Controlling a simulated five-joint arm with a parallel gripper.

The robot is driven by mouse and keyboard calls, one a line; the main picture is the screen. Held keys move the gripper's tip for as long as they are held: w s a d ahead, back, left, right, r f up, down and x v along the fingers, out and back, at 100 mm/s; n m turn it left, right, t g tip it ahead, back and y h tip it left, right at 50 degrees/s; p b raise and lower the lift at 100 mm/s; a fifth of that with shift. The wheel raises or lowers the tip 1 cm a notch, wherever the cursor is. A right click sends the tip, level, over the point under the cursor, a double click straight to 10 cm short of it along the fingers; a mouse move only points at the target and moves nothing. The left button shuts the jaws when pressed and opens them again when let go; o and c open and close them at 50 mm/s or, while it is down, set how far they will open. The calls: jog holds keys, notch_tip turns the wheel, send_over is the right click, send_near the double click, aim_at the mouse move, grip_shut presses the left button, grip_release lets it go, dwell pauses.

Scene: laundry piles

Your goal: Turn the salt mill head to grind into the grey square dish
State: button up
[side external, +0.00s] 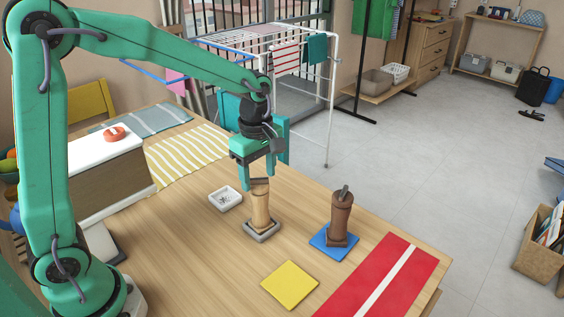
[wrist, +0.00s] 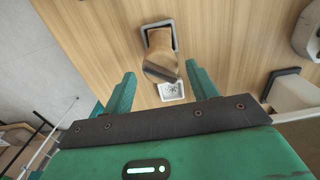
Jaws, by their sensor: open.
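A pale wooden mill (side external: 261,212) stands upright on a grey square dish (side external: 262,236); I cannot read a salt label on it. In the wrist view its head (wrist: 160,67) shows large, with the grey rim of the dish (wrist: 147,40) beyond. My gripper (side external: 260,184) is open at the level of the mill's head. In the wrist view the head lies between the tips of my gripper (wrist: 160,72), with gaps on both sides. I cannot tell whether either finger touches it.
A darker brown mill (side external: 340,215) stands on a blue square mat (side external: 320,241) to the right. A small white square dish (side external: 225,192) sits close by on the left. A yellow square (side external: 290,285) and red cloth (side external: 393,262) lie in front.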

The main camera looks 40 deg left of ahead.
jog(key=shift+f, duration=1.75)
jog(key=shift+c, duration=0.5)
jog(key=c, duration=0.5)
jog(key=m, duration=0.3)
jog(key=shift+m, duration=2.5)
